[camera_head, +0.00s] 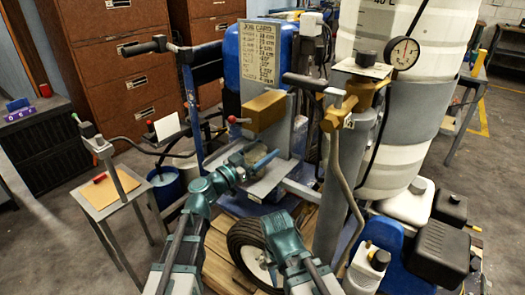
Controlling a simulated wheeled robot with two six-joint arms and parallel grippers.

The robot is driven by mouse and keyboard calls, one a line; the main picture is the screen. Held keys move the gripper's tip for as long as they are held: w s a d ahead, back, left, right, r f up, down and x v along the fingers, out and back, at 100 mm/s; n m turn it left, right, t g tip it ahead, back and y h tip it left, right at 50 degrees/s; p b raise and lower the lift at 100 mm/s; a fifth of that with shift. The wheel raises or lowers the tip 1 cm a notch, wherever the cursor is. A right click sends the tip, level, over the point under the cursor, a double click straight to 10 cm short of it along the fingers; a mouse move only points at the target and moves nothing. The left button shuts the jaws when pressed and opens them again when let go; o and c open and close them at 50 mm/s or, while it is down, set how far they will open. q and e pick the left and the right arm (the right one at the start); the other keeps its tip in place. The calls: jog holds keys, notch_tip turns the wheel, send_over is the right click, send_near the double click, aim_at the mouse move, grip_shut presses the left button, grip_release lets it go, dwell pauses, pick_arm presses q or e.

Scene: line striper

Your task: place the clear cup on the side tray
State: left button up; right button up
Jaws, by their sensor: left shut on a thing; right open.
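My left gripper (233,172) is shut at a pale, see-through thing (241,157) that looks like the clear cup, over the front edge of a grey metal shelf (268,183) on the machine. The jaws and a blue lever hide part of it, so I cannot tell whether it touches the shelf. My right gripper (280,224) is lower, in front of the machine near the black wheel, open and empty. A small stand with a tan top (122,183) is at the left, apart from both grippers. I cannot tell which of these surfaces is the side tray.
A blue lever (264,161) is right beside the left gripper. A yellow box (264,111) and a job card (258,53) are behind it. A bent pipe (346,185) and grey cylinder stand at the right. The tan top holds a red item (99,178) and a post.

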pick_arm(q)
jog(key=o, duration=1.1)
jog(key=shift+f, duration=0.1)
jog(key=shift+r, duration=0.2)
jog(key=b+v, duration=0.1)
jog(key=v, duration=1.1)
